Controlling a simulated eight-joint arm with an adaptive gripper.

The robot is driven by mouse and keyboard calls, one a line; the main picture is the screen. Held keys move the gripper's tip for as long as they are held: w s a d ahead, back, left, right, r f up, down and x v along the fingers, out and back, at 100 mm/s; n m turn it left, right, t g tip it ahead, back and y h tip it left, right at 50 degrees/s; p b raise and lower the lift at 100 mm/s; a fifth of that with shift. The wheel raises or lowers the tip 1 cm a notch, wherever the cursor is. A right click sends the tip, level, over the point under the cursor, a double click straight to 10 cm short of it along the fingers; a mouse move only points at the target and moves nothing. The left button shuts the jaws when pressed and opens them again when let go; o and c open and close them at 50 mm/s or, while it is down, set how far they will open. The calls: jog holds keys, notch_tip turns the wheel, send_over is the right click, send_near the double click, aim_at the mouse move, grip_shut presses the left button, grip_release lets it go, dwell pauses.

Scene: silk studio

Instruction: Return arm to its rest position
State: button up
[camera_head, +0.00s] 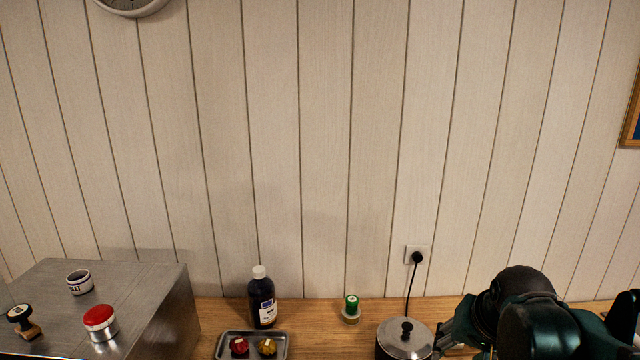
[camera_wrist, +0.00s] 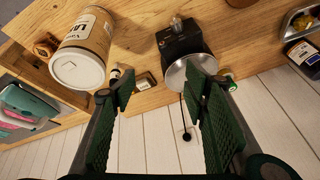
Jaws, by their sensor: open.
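My arm stands at the lower right of the head view, with the gripper (camera_head: 447,340) partly hidden at its left side, near the lidded metal pot. In the wrist view my gripper (camera_wrist: 162,98) is open, its two dark green ridged fingers spread apart with nothing between them. Beyond the fingers are wooden table and pale wall boards. The metal pot (camera_head: 405,340) has a black knob and stands left of the gripper in the head view. In the wrist view its round metal top (camera_wrist: 190,70) shows beside the right finger.
A dark bottle (camera_head: 262,300), a small tray (camera_head: 284,341) with red and yellow items, and a green spool (camera_head: 351,306) stand on the table. A steel box (camera_head: 150,290) is at left. A large tan canister (camera_wrist: 83,45) shows in the wrist view. A black cord runs to the wall socket (camera_head: 416,256).

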jog(key=s+a+f+n+t+b, duration=0.1)
jog(key=s+a+n+t+b, duration=0.1)
jog(key=s+a+n, duration=0.3)
jog(key=s+a, duration=0.3)
jog(key=shift+b, duration=0.3)
jog(key=shift+a+f, duration=0.1)
dwell(1.0)
